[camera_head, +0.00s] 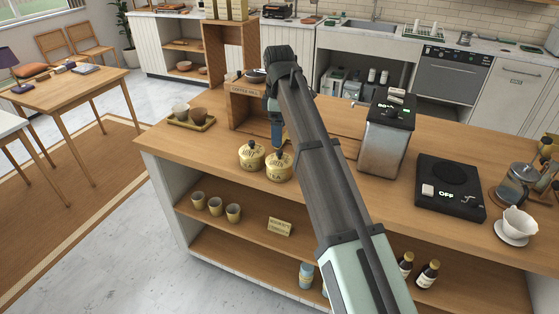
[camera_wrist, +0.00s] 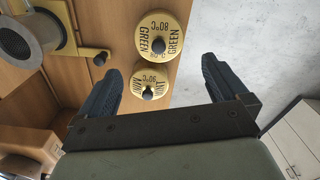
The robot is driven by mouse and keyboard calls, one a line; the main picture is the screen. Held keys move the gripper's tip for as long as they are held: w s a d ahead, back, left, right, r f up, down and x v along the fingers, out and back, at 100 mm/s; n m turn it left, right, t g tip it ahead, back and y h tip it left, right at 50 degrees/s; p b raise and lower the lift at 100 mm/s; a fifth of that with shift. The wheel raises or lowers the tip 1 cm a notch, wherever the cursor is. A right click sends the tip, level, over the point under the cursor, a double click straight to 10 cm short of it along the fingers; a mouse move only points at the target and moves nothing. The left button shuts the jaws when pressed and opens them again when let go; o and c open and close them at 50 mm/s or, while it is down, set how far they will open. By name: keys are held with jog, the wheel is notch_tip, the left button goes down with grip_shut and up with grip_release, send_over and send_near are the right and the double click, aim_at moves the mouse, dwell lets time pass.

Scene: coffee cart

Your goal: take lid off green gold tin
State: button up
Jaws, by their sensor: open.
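The green gold tin (camera_wrist: 162,38) is round and gold, with "GREEN 80°C" on its lid and a dark knob at the centre. In the head view it is the right tin (camera_head: 279,167) of the pair, near the counter's front edge. The lid sits on it. A matching mint tin (camera_wrist: 150,86), marked 90°C, stands close beside it. My gripper (camera_wrist: 160,70) is open and empty above the tins. In the wrist view the mint tin shows between the fingers and the green tin lies beyond the fingertips. In the head view my arm hides part of the counter.
A metal device with a yellow handle (camera_wrist: 92,53) stands left of the tins in the wrist view. A tray with cups (camera_head: 192,122) is at the counter's left end. A steel grinder-like machine (camera_head: 385,135) and a black scale (camera_head: 450,187) stand to the right.

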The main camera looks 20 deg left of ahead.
aim_at(279, 151)
jog(key=shift+w+f, duration=0.1)
jog(key=shift+f, duration=4.9)
jog(key=shift+c, duration=0.4)
jog(key=c, duration=0.6)
